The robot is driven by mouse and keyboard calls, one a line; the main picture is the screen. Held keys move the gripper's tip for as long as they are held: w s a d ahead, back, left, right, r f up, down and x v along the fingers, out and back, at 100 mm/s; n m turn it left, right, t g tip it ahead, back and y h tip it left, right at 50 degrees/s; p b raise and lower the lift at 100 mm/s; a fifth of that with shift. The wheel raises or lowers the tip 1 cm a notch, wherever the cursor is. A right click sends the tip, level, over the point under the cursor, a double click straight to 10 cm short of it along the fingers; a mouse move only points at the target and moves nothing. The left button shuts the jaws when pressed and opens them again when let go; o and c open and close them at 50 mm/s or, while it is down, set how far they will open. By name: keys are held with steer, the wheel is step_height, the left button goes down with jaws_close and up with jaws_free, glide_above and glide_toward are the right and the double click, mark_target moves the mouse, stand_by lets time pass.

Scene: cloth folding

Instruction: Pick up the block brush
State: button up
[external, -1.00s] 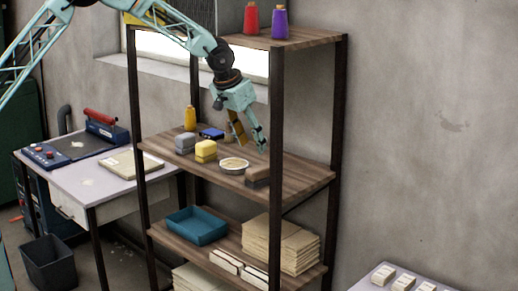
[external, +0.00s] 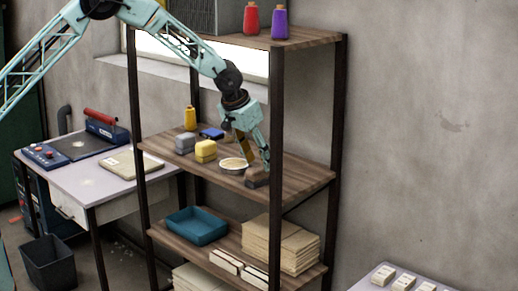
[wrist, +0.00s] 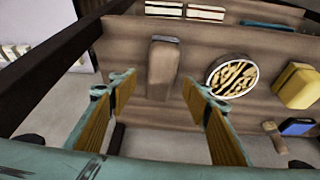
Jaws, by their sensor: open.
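The block brush (external: 256,181) is a brown block at the front right of the middle shelf, partly hidden by my gripper and the shelf post. My gripper (external: 257,165) is open and pointing down just above the brush. In the wrist view the two fingers (wrist: 160,82) are spread wide with nothing held. I cannot tell whether a finger touches the brush.
A round dish (external: 233,164) sits just left of the brush. Yellow (external: 206,150) and grey (external: 184,143) blocks, a blue item (external: 211,133) and a yellow spool (external: 190,117) stand farther left. A dark post (external: 276,110) rises close to my gripper. The shelf's right part is clear.

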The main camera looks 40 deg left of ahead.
mark_target(261, 167)
steer(key=shift+f, duration=0.1)
stand_by(0.3)
steer(key=shift+p+x, duration=0.7)
steer(key=shift+x, duration=1.8)
steer(key=shift+s+f+b, duration=0.1)
steer(key=shift+f+b, duration=0.2)
steer(key=shift+b, duration=0.25)
steer(key=c, duration=0.9)
steer(key=shift+c, duration=0.4)
steer(key=shift+r+p, duration=0.4)
steer(key=shift+p, duration=0.25)
steer(key=shift+r+b, duration=0.6)
steer(key=shift+r, duration=1.05)
steer(key=s+b, duration=0.4)
steer(key=s, duration=1.4)
steer(key=shift+a, duration=0.4)
